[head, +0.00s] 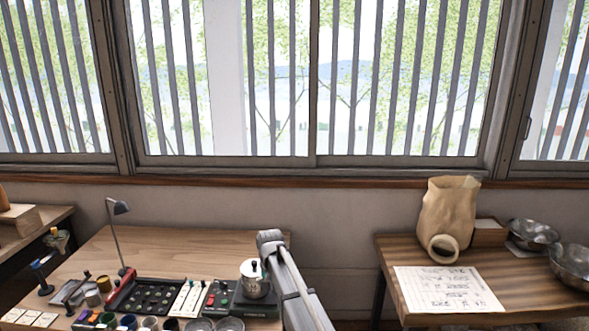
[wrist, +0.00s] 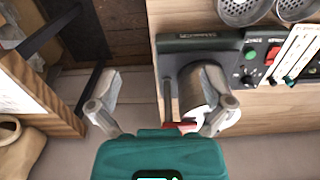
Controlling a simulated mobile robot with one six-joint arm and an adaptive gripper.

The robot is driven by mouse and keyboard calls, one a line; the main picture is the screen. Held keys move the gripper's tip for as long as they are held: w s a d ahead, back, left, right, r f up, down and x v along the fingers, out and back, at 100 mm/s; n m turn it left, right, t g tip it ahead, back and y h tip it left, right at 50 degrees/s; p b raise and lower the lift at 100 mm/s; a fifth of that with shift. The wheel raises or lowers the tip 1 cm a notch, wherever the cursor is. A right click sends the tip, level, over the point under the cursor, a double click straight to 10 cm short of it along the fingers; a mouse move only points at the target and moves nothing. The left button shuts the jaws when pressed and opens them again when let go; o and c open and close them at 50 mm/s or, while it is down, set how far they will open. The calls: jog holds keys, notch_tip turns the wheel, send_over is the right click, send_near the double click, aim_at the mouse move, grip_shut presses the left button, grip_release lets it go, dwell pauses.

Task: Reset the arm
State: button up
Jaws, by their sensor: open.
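My gripper (wrist: 162,75) is open in the wrist view, its two pale grey fingers spread wide with nothing held between them. Its teal body fills the bottom of that view. It hangs over the gap between the two tables, near the edge of the left one. The right finger overlaps a silver lidded pot (head: 256,282), partly hiding it in the wrist view; I cannot tell whether they touch. In the head view my arm (head: 290,285) rises at the bottom centre, and the gripper's fingers cannot be made out there.
The pot stands by a dark control unit (head: 222,298) with buttons. Cups, jars and a lamp (head: 118,210) crowd the left table (head: 190,250). The right table (head: 395,262) bears a paper bag (head: 447,212), a written sheet (head: 450,290) and metal bowls (head: 534,233).

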jog(key=s+d, duration=2.4)
jog(key=s, duration=0.1)
jog(key=shift+s+d+n, duration=0.25)
jog(key=shift+s+n, duration=0.05)
